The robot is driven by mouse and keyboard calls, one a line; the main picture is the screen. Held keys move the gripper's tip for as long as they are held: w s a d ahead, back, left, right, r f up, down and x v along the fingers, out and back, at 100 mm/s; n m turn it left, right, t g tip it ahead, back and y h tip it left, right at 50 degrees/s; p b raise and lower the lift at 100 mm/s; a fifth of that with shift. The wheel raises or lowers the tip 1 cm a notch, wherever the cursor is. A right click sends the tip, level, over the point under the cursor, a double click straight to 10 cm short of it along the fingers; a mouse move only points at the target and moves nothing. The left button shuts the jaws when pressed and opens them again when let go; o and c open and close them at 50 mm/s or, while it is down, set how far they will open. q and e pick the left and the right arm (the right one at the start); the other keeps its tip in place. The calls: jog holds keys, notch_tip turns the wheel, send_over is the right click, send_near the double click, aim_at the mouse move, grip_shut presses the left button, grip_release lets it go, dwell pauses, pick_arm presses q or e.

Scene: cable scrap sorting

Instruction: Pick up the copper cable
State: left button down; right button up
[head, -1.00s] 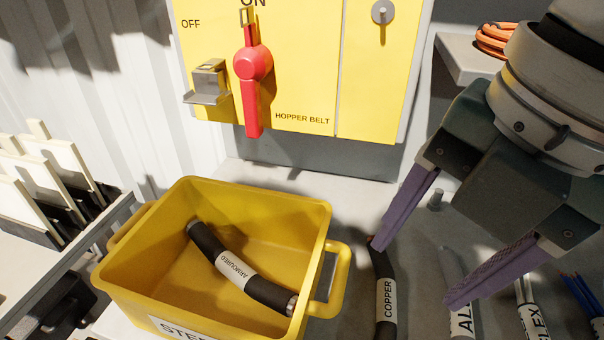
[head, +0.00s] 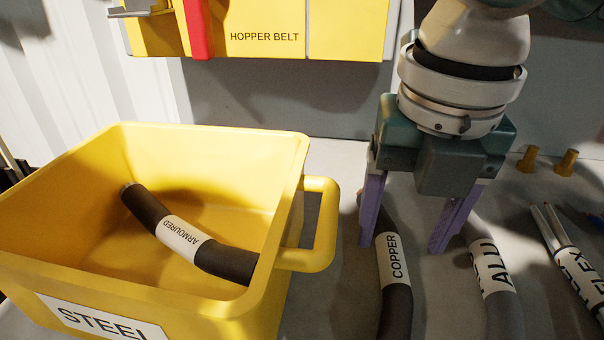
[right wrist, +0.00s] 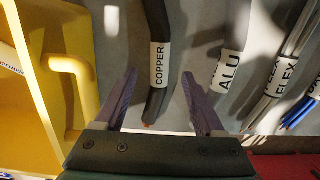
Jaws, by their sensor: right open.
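The copper cable (head: 396,300) is a dark, slightly bent piece with a white COPPER label, lying on the grey surface right of the yellow bin. It also shows in the right wrist view (right wrist: 155,102), with its copper-coloured end near my gripper. My right gripper (head: 404,243) is open and empty, pointing down, with its purple fingers on either side of the cable in the head view. In the right wrist view the cable end lies between the fingers (right wrist: 165,85), nearer the left one. Whether the fingers touch it, I cannot tell. My left gripper is not in view.
A yellow STEEL bin (head: 215,140) holding an ARMOURED cable (head: 180,235) stands left, its handle (head: 322,225) close to the copper cable. An ALU cable (head: 495,280) and a FLEX bundle (head: 572,260) lie to the right. The HOPPER BELT panel (head: 345,30) is behind.

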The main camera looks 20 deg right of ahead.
aim_at(394, 256)
jog(key=f, duration=0.2)
jog(key=f+b, duration=0.1)
jog(key=f, duration=0.1)
jog(key=shift+w+d, duration=0.1)
jog(key=shift+w, duration=0.1)
grip_shut()
jog(key=shift+r, duration=0.1)
dwell(1.0)
